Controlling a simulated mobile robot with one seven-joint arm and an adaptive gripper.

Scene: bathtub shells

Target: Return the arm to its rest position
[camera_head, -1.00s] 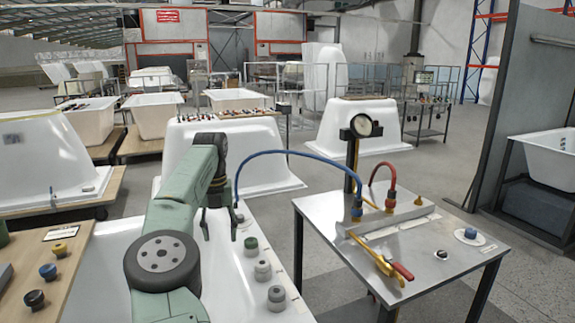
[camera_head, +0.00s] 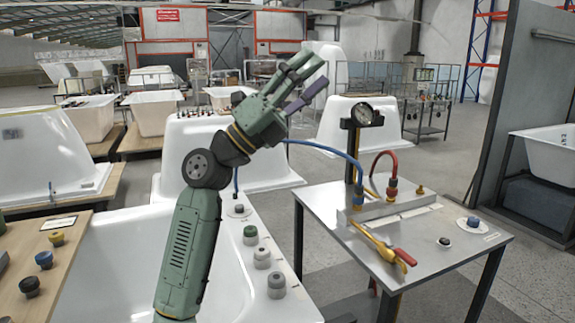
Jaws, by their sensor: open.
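My gripper (camera_head: 315,72) is raised in the upper middle of the head view, at the end of my green arm (camera_head: 190,245). Its fingers are spread and point up and to the right, with nothing visible between them. It is in the air, well above the bathtub shell and the metal table, and appears apart from everything around it. One finger looks purple-grey, the others green. The arm rises from the bottom of the picture, bends at the dark round joint and tilts right.
A white bathtub shell (camera_head: 120,262) with several knobs on its rim lies below the arm. At right, a metal table (camera_head: 435,270) carries a gauge (camera_head: 362,114), a blue hose (camera_head: 318,148), a red hose (camera_head: 385,155) and a yellow tool with a red handle (camera_head: 385,245). A wooden table (camera_head: 55,275) stands left.

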